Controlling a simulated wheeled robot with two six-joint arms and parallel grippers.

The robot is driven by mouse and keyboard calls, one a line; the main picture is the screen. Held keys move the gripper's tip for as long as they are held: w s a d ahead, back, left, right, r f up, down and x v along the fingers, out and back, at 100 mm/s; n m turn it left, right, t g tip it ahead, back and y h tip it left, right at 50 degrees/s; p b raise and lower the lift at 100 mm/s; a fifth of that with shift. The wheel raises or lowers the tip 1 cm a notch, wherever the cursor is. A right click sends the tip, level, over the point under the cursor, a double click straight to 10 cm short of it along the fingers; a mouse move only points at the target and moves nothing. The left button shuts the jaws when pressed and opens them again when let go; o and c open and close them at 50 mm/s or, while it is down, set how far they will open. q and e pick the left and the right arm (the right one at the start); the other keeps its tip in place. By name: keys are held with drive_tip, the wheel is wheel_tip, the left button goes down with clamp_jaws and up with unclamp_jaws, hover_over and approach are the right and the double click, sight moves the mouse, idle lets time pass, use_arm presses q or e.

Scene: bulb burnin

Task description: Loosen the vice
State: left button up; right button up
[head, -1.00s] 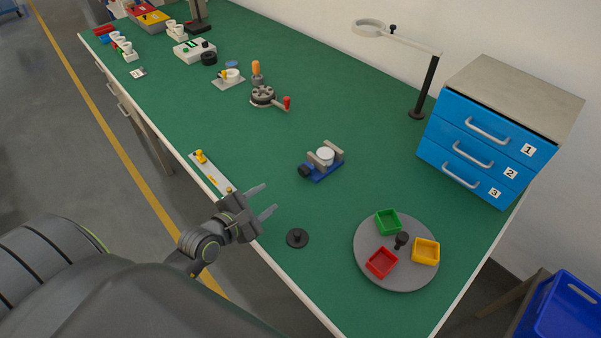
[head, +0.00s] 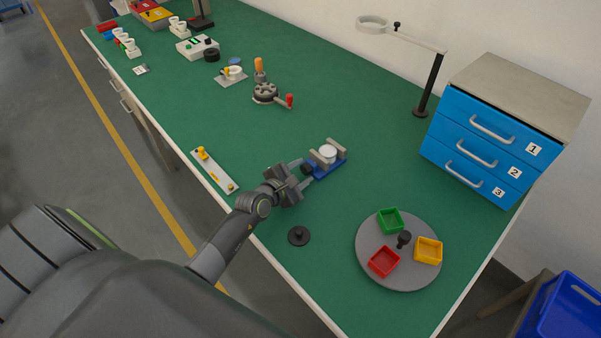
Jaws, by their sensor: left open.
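The vice (head: 326,165) stands on the green bench top in the middle of the head view. It has a blue base, grey jaws and a dark round knob (head: 306,169) at its left end. A white round part (head: 327,152) sits between the jaws. My left gripper (head: 302,173) is open, with its fingers reaching to the vice's knob, one on each side of it. I cannot tell whether the fingers touch the knob. My right gripper is not in view.
A grey turntable (head: 371,268) with green, red and yellow trays lies to the right. A black knobbed disc (head: 299,236) lies near the front edge. A white strip with yellow parts (head: 214,171) lies left. Blue drawers (head: 484,150) and a magnifier stand (head: 428,85) stand behind.

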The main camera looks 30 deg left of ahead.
use_arm(q)
drive_tip(key=shift+c, duration=0.3)
drive_tip(key=c, duration=0.6)
drive_tip(key=shift+c, duration=0.2)
drive_tip(key=shift+n, duration=0.3)
drive_tip(key=shift+a+r+n+g+h+p, duration=0.15)
drive_tip(key=shift+n+g+h+p, duration=0.15)
drive_tip(key=shift+n+h+p, duration=0.25)
drive_tip(key=shift+w+a+n+g+h, duration=0.1)
drive_tip(key=shift+n+g+h, duration=0.3)
drive_tip(key=shift+n, duration=0.65)
drive_tip(key=shift+a+f+n+h, duration=0.1)
drive_tip(key=shift+f+n+h, duration=0.1)
drive_tip(key=shift+n+h, duration=0.85)
drive_tip(key=shift+a+n+h+b, duration=0.1)
drive_tip(key=shift+n+h+b, duration=0.75)
drive_tip(key=shift+n, duration=0.9)
